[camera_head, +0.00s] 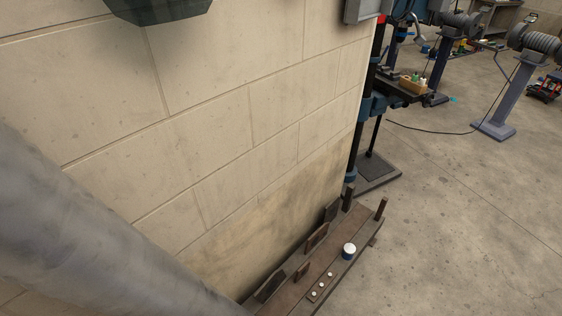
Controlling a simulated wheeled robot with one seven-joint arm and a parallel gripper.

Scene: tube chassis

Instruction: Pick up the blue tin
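The blue tin (348,251) is small and round with a white top. It stands upright on a low brown wooden bench (331,268) against the wall, at the lower middle of the head view. Its side is blue below the white lid. My gripper is not in this view. Nothing is seen touching the tin.
A small strip with several white knobs (321,287) lies on the bench left of the tin. Upright dark posts stand at the bench's far end. A block wall (230,120) borders the bench. Machines stand at upper right. Concrete floor (450,220) right of the bench is open.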

